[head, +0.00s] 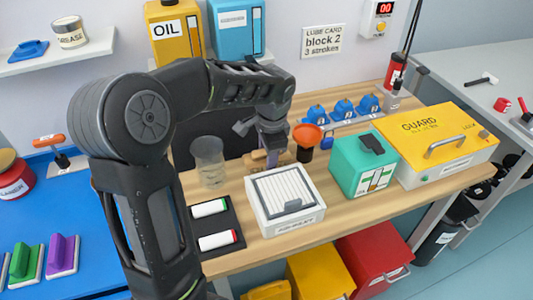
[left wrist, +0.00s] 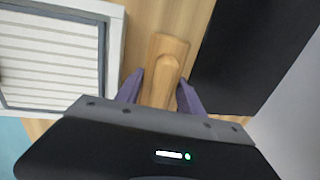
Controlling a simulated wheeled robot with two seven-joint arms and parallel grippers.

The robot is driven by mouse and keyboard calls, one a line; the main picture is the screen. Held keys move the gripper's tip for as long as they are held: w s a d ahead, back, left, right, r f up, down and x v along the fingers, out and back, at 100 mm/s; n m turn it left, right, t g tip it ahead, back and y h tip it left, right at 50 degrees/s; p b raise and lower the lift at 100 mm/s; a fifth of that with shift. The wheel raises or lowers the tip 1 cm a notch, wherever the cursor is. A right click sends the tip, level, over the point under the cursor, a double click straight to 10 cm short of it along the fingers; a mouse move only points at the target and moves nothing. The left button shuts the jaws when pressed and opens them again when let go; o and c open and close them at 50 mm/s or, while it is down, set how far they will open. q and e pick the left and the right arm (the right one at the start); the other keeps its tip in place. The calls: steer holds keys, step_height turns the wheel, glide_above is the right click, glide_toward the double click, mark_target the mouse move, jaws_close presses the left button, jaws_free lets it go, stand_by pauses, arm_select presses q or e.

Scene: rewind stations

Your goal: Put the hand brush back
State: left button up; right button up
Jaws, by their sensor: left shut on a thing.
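The wooden hand brush (left wrist: 164,62) lies between the two purple fingers of my left gripper (left wrist: 160,92) in the left wrist view. The gripper is shut on its wooden handle. In the head view my left gripper (head: 271,158) points down at the wooden bench, just behind the white slatted tray. A small part of the brush (head: 286,158) shows beside the fingers. Whether the brush touches the bench is unclear, and its bristles are hidden. My right gripper is not in view.
The white slatted tray (head: 264,216) stands in front. A clear beaker (head: 208,163) is left of the gripper, an orange funnel (head: 307,133) right. A teal box (head: 352,172) and yellow guard box (head: 420,165) fill the right. A dark panel (left wrist: 252,50) stands close by.

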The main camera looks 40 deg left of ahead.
arm_select(q)
steer(key=shift+w+a+r+g+h+p, duration=0.25)
steer(key=shift+a+g+h+p, duration=0.2)
steer(key=shift+g+h+p, duration=0.35)
steer(key=shift+s+d+f+b, duration=0.15)
steer(key=shift+f+b, duration=0.15)
steer(key=shift+f, duration=0.65)
steer(key=shift+f, duration=0.15)
steer(key=o, duration=1.3)
steer(key=shift+r, duration=3.95)
